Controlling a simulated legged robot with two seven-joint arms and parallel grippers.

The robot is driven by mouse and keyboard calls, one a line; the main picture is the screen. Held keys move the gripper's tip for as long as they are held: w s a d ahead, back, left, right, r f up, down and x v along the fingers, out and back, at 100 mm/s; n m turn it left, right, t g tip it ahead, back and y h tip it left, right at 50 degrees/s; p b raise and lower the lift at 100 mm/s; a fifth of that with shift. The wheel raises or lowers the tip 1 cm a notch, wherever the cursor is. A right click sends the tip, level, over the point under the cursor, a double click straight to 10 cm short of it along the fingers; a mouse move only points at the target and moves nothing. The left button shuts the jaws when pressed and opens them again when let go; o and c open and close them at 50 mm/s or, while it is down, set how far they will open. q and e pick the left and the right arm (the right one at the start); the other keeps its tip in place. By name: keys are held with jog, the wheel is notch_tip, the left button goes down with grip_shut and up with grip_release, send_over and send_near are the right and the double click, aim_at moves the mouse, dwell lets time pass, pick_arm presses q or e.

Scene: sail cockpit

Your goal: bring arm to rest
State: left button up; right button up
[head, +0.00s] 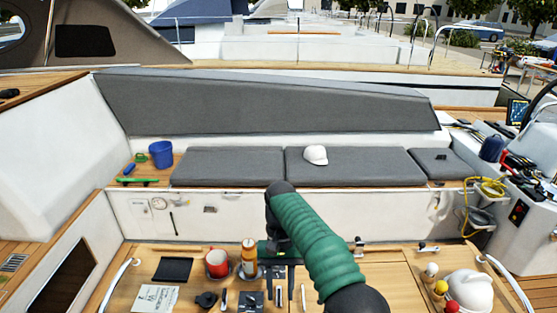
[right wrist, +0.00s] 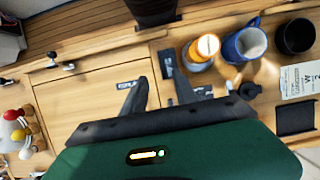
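My right arm (head: 318,245) is green with dark joints. It rises from the bottom of the head view and bends down over the wooden cockpit table (head: 395,285). My right gripper (head: 278,250) is above the table, just right of the orange-and-white bottle (head: 249,258). In the right wrist view the two dark fingers of this gripper (right wrist: 158,86) stand apart with nothing between them. The bottle shows there too (right wrist: 203,50), beyond the fingers to the right. My left arm and gripper are not in view.
A red mug (head: 217,263), a black pad (head: 173,270) and a printed sheet (head: 157,298) lie left of the gripper. In the right wrist view a mug (right wrist: 245,42) looks blue. A white rounded object (head: 468,291) stands at right. The bench cushions (head: 228,165) hold a white cap (head: 316,154).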

jog(key=s+d+f+t+b, duration=0.1)
jog(key=s+d+f+t, duration=0.15)
jog(key=d, duration=0.45)
jog(key=s+d+f+t+b, duration=0.2)
jog(key=s+d+f, duration=0.15)
jog(key=d, duration=0.25)
jog(key=s+d+f+t, duration=0.1)
jog(key=s+d+f, duration=0.1)
jog(key=s, duration=0.4)
jog(key=s+d+f+t+b, duration=0.1)
jog(key=s+d+f, duration=0.1)
jog(key=s+d, duration=0.2)
jog(key=shift+s+d, duration=0.15)
jog(key=shift+s, duration=0.9)
jog(key=shift+s+d+f, duration=0.1)
jog(key=shift+c, duration=0.2)
